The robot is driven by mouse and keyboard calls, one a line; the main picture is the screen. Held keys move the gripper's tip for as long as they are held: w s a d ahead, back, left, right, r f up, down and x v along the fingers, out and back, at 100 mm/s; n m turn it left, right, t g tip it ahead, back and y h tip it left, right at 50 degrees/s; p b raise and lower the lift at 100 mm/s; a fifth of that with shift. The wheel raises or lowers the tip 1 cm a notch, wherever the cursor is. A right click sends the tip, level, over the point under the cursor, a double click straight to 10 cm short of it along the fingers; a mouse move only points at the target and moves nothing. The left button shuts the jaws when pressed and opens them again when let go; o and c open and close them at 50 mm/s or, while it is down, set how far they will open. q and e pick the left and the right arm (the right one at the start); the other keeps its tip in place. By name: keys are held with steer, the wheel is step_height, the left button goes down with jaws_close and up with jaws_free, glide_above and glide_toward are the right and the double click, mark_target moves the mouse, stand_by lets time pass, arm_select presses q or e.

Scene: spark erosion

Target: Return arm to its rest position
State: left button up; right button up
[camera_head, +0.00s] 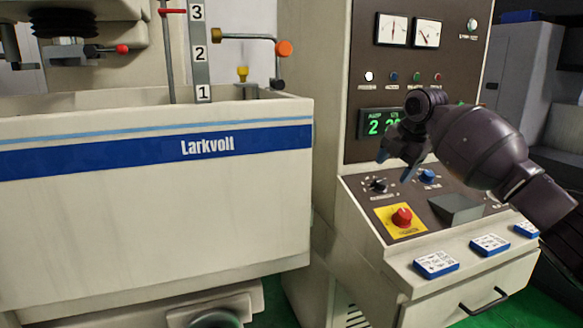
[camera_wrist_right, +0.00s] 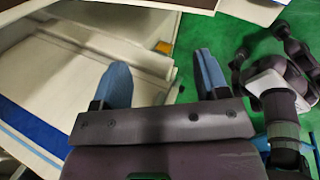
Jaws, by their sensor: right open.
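My right gripper (camera_head: 395,165) is in front of the control panel (camera_head: 360,200) of the machine cabinet, with its arm coming in from the right. Its fingers point down and to the left, above the red stop button (camera_head: 402,217) in the picture. In the right wrist view the two blue fingers of the right gripper (camera_wrist_right: 160,78) stand wide apart with nothing between them. The gripper hides part of the green digital display (camera_head: 374,123). My left gripper does not show in the head view.
A white tank (camera_head: 150,220) marked Larkvoll fills the left. Blue-and-white blocks (camera_head: 436,264) lie along the panel's front ledge. A blue knob (camera_head: 428,176) and a grey wedge (camera_head: 456,208) are close to the right gripper. Green floor (camera_wrist_right: 205,32) shows in the wrist view.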

steer(key=w+a+r+m+t+y, duration=0.1)
steer(key=w+a+r+m+t, duration=0.45)
steer(key=m+t, duration=0.2)
steer(key=s+a+f+m+t+y, duration=0.1)
steer(key=s+a+f+m+t, duration=0.2)
steer(key=f, duration=0.4)
steer(key=s+a+f+m+t+y, duration=0.1)
steer(key=s+f+m+y, duration=0.2)
steer(key=f, duration=0.4)
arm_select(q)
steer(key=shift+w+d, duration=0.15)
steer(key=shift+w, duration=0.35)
arm_select(e)
steer(key=s+d+f+m+g+h, duration=0.1)
steer(key=s+d+f+m+h, duration=0.1)
steer(key=s+f, duration=1)
steer(key=s+d+f+m+g+h, duration=0.2)
steer(key=s+d+f+m, duration=0.3)
steer(key=s+f, duration=0.7)
steer(key=s+d+f+m+g+h, duration=0.1)
steer(key=s+d+f+m+h, duration=0.2)
steer(key=s+f, duration=1)
steer(key=s+d+m, duration=0.1)
steer(key=s+d, duration=0.1)
steer(key=s, duration=0.6)
steer(key=shift+s+d, duration=0.2)
steer(key=shift+d, duration=0.15)
steer(key=shift+o, duration=0.4)
steer(key=shift+f, duration=0.1)
